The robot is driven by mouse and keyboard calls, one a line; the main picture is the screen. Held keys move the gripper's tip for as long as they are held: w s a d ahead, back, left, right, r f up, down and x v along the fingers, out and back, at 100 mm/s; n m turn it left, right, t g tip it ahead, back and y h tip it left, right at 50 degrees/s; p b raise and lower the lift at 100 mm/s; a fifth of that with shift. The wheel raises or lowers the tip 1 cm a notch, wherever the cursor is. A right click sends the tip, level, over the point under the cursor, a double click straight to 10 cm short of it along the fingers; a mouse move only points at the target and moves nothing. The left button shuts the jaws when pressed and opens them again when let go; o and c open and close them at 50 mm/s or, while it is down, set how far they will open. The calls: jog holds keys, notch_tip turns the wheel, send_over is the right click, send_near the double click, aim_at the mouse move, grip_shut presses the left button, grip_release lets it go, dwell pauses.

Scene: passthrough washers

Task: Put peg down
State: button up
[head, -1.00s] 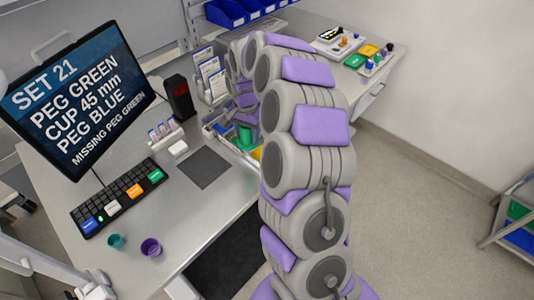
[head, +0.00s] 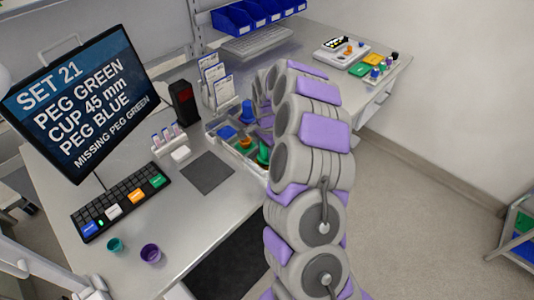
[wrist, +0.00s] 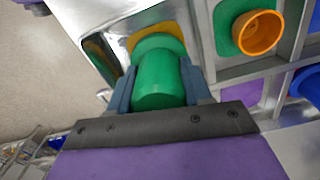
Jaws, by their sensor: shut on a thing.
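A green peg (wrist: 160,78) is between the two fingers of my gripper (wrist: 160,95) in the wrist view, which is shut on it. The far end of the peg is over or against a yellow patch (wrist: 172,30) in a compartment of the metal tray (wrist: 205,45); I cannot tell whether it touches. In the head view, a green piece that looks like the peg (head: 263,153) shows at the tray's (head: 231,146) right end. My gripper is mostly hidden behind my arm there.
An orange cup (wrist: 258,32) sits on a green patch in a neighbouring compartment. A blue peg (head: 247,112) stands at the tray's back. Card holders (head: 214,80) and a black box (head: 184,103) stand nearby. A dark mat (head: 209,173) lies clear in front.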

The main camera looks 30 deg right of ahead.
jog(key=shift+a+f, duration=0.1)
jog(key=shift+f, duration=0.6)
jog(key=o, duration=1.1)
jog(key=shift+c, duration=0.2)
